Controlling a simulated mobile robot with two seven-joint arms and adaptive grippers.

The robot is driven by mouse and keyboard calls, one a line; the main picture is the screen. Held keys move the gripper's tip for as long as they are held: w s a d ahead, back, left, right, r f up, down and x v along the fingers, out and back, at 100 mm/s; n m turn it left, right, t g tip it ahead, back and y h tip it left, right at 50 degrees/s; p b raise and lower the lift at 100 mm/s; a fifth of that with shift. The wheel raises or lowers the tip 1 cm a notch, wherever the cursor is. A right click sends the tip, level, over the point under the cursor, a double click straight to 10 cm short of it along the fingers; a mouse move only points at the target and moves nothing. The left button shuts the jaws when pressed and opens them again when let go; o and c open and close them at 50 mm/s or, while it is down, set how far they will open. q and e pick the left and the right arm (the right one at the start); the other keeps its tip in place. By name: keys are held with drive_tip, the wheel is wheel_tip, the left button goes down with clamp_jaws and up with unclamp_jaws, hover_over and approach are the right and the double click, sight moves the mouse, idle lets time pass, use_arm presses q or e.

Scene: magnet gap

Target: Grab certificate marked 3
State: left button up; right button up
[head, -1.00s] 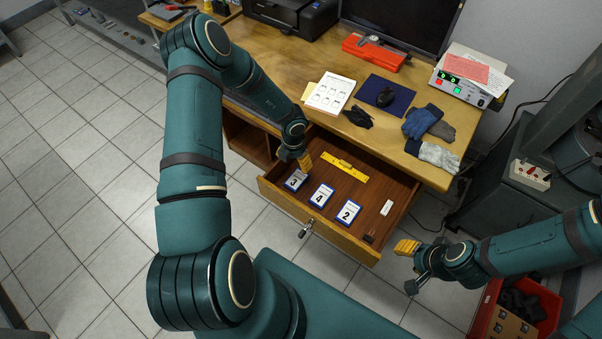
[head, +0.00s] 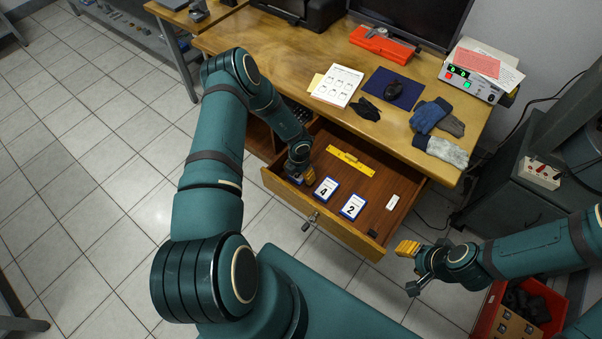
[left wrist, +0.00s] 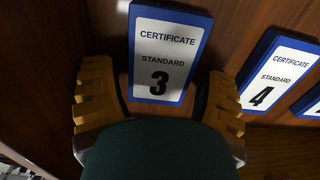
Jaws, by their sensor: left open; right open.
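The certificate marked 3 (left wrist: 166,55) lies flat in the drawer, a white card with a blue border. In the left wrist view it sits between the open fingers of my left gripper (left wrist: 158,105), with a finger on either side; I cannot tell if they touch it. In the head view my left gripper (head: 301,178) is down at the drawer's left end and hides most of this certificate. Certificates marked 4 (head: 326,190) and 2 (head: 352,206) lie to its right. My right gripper (head: 411,268) is open and empty, outside the drawer at its right.
The open wooden drawer (head: 340,222) also holds a yellow level (head: 351,164), a white label (head: 392,202) and a small black block (head: 372,233). A red bin (head: 487,318) stands at lower right.

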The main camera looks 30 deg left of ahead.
use_arm(q)
drive_tip(key=c, duration=0.9)
drive_tip(key=shift+o, duration=0.2)
